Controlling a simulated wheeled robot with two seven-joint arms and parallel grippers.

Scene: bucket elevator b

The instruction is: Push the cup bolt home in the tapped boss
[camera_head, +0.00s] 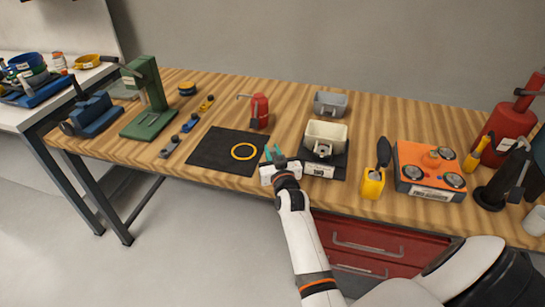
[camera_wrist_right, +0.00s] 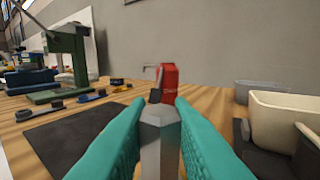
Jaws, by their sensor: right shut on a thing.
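My right gripper (camera_head: 272,152), with teal fingers, is at the front of the wooden bench, between the black mat and the beige bucket. In the right wrist view its fingers (camera_wrist_right: 158,135) are closed on a grey, faceted metal piece (camera_wrist_right: 160,130), which looks like the cup bolt. The beige bucket (camera_head: 333,133) sits on a dark base right of the gripper and also shows in the wrist view (camera_wrist_right: 275,122). A grey round fitting (camera_head: 323,149) at the bucket's front may be the tapped boss. The held piece is apart from it. My left gripper is out of view.
A red bottle (camera_head: 260,111) and a grey bin (camera_head: 330,104) stand behind. A yellow-handled tool (camera_head: 374,182) and an orange box (camera_head: 428,168) are to the right.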

